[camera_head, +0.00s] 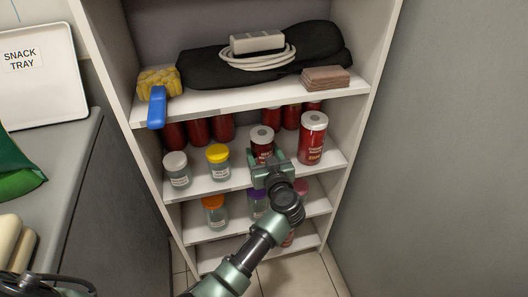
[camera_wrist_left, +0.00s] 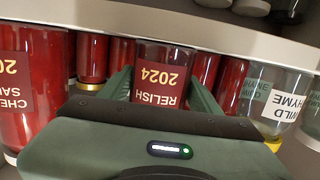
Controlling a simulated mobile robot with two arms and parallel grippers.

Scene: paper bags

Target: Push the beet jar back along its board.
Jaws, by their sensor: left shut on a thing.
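The beet jar (camera_head: 262,149) is dark red with a pale lid, on the second board of the white shelf unit. In the left wrist view, which is upside down, its dark label reads RELISH 2024 (camera_wrist_left: 160,82). My left gripper (camera_head: 268,160) reaches in from the front, its green fingers either side of the jar; it also shows in the left wrist view (camera_wrist_left: 161,92). It is shut on the jar. The gripper hides the jar's base in the head view. My right gripper is not in view.
A taller red jar (camera_head: 313,140) stands right of the beet jar. Several red jars (camera_head: 198,132) stand behind. The upper board (camera_head: 225,101) overhangs; jars stand on the board below.

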